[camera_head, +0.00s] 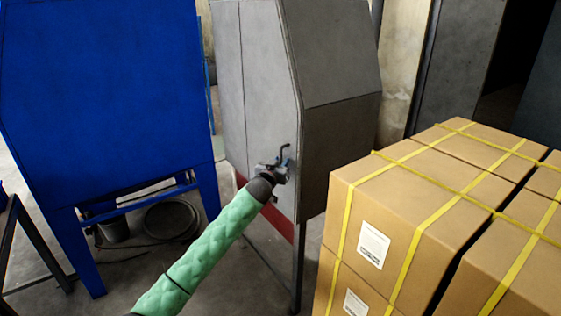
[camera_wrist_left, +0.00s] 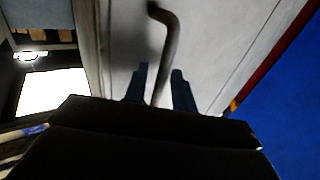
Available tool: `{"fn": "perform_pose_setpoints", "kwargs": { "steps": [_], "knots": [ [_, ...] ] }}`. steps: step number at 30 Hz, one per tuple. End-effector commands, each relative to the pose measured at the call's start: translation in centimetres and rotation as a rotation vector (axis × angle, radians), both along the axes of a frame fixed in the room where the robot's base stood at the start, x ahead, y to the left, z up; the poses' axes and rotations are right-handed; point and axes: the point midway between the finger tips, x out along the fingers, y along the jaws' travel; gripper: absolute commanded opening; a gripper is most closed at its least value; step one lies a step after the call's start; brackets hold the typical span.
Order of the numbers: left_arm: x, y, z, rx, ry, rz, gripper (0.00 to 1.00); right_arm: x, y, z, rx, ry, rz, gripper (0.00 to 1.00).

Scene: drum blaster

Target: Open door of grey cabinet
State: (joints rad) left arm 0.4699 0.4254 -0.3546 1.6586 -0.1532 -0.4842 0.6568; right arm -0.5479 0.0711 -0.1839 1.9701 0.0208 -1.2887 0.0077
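The grey cabinet (camera_head: 330,130) stands in the middle of the head view, its door (camera_head: 262,85) facing left with a red stripe near the bottom. The door looks closed. A dark bent handle (camera_head: 285,153) sticks out near the door's right edge. My left gripper (camera_head: 277,168) is at the handle. In the left wrist view the handle (camera_wrist_left: 169,45) runs down between my two fingers (camera_wrist_left: 163,88). The fingers stand apart, one on each side, with a narrow gap visible on the left; contact is hard to tell. My right gripper is not in view.
A blue cabinet (camera_head: 105,90) on legs stands left of the grey one. Strapped cardboard boxes (camera_head: 400,215) stand close on the right. A bucket (camera_head: 112,230) and a round container (camera_head: 170,220) sit under the blue cabinet. Some floor in front is free.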

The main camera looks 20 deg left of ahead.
Motion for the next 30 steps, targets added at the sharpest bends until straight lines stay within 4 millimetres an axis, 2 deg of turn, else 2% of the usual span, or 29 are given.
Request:
{"fn": "perform_pose_setpoints", "kwargs": {
  "steps": [10, 14, 26, 30],
  "knots": [
    [0.3, 0.0, 0.0, 0.0, 0.0, 0.0, 0.26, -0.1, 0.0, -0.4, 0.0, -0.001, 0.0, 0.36],
    [0.3, 0.0, 0.0, 0.0, 0.0, 0.0, 0.01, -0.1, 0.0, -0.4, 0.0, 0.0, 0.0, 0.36],
    [0.0, 0.3, 0.0, 0.0, 0.001, -0.008, 0.0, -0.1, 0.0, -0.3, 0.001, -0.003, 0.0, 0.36],
    [-0.7, 0.9, 0.0, 0.002, 0.001, -0.026, 0.0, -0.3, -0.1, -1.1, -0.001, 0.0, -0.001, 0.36]
  ]
}}
